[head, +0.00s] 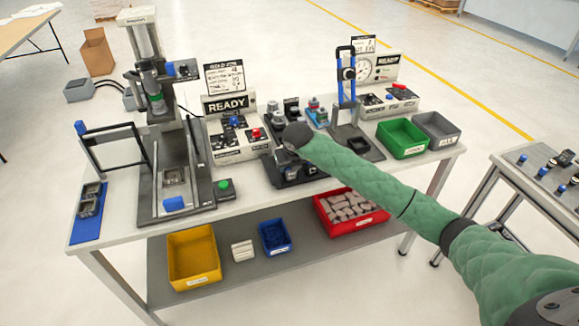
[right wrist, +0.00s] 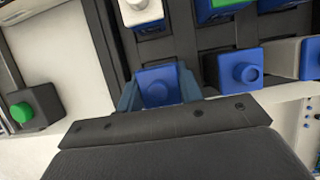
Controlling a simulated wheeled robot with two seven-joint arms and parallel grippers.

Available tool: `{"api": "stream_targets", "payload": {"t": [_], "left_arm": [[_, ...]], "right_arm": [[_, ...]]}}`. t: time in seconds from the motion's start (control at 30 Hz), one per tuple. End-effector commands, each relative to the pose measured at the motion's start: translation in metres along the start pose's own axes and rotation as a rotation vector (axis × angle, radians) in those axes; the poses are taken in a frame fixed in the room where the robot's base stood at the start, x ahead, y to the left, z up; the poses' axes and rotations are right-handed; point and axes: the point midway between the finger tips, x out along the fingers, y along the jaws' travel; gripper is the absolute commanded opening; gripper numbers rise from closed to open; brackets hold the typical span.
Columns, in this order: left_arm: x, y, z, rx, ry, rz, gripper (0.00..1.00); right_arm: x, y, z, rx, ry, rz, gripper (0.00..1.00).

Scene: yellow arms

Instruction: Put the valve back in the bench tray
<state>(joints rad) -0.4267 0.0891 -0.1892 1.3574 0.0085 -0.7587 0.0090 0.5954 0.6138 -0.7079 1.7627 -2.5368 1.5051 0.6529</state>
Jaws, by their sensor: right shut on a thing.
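My right gripper (right wrist: 159,92) is shut on the valve (right wrist: 158,84), a blue block with a round blue knob, seen between the two fingertips in the right wrist view. In the head view the end of my right arm (head: 297,136) is over the dark bench tray (head: 316,174) and hides the gripper and the valve. The dark tray with its dividers also shows in the right wrist view (right wrist: 215,35). The valve is at a near-side compartment of the tray; I cannot tell whether it touches the tray floor. My left gripper is not in view.
Other blue-knobbed parts (right wrist: 246,73) and a white-and-blue part (right wrist: 140,12) sit close to the gripper. A green button box (head: 224,188) stands left of the tray. A press (head: 172,178), a green bin (head: 402,138) and a grey bin (head: 437,129) stand on the bench.

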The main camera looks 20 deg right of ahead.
Motion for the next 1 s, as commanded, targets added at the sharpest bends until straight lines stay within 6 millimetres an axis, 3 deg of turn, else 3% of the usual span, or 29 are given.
{"api": "stream_targets", "payload": {"t": [0.03, 0.07, 0.13, 0.17, 0.67, 1.0], "left_arm": [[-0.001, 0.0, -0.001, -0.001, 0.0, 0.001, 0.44], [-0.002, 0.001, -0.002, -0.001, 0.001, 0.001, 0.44], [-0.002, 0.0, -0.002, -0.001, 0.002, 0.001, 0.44], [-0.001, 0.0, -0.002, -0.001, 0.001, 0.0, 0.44], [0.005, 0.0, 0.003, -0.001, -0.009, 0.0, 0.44], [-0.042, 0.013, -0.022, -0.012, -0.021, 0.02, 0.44]], "right_arm": [[0.001, 0.0, 0.0, 0.0, 0.0, 0.0, 0.12], [0.0, 0.0, 0.0, 0.0, 0.0, 0.0, 0.42], [0.0, 0.0, 0.0, 0.0, 0.0, 0.0, 0.56], [0.0, 0.0, 0.0, 0.0, 0.0, 0.0, 0.58], [-0.009, 0.0, 0.001, 0.0, -0.001, 0.0, 0.58], [-0.063, 0.0, 0.0, -0.001, -0.003, 0.0, 0.58]]}}
